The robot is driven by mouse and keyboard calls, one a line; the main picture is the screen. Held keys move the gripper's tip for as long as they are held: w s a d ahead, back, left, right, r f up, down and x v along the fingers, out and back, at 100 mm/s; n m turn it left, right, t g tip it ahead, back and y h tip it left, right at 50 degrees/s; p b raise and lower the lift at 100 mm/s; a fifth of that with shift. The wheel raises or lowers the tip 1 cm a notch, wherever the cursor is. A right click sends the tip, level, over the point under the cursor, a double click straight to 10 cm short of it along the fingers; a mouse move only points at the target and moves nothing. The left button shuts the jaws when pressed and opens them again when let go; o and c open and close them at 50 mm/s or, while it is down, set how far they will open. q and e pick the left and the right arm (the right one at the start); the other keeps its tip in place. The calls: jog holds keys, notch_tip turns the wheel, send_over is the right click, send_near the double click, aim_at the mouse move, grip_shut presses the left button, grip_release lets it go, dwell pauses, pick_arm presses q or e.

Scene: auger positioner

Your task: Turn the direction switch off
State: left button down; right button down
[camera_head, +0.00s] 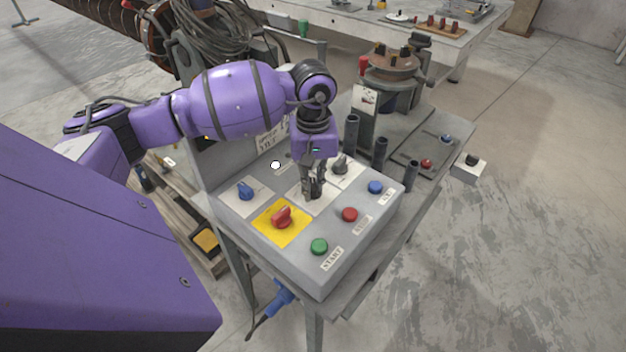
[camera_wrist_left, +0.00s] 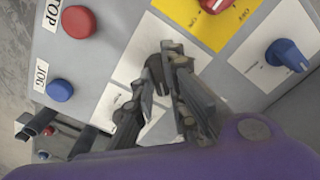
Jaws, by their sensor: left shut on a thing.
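A grey control panel (camera_head: 285,265) carries several knobs and buttons. My left gripper (camera_head: 313,191) points down at the panel's middle white plate. Its fingers are closed around a dark switch knob (camera_wrist_left: 158,76), also seen in the left wrist view between the fingers (camera_wrist_left: 168,78). The fingers hide much of this knob, and its label is not readable, so I cannot confirm by text that it is the direction switch. A second dark knob (camera_head: 340,164) stands on a white plate just behind and to the right. My right gripper is not in view.
Close around the gripper are a red knob on yellow (camera_head: 281,217), a blue knob (camera_head: 245,190), and green (camera_head: 319,246), red (camera_head: 349,214) and blue (camera_head: 375,187) buttons. Dark upright posts (camera_head: 380,152) stand behind the panel's right side.

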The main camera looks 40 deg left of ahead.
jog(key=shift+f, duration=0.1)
pick_arm(q)
jog(key=shift+n, duration=0.9)
jog(key=shift+n+b, duration=0.45)
jog(key=shift+n, duration=1.55)
jog(key=shift+n+b, duration=0.4)
jog(key=shift+n, duration=0.9)
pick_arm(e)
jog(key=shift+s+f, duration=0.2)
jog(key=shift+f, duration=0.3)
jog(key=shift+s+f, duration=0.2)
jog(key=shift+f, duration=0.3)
pick_arm(q)
jog(key=shift+n, duration=0.3)
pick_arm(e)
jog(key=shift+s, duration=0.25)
pick_arm(q)
jog(key=c, duration=1.8)
grip_release()
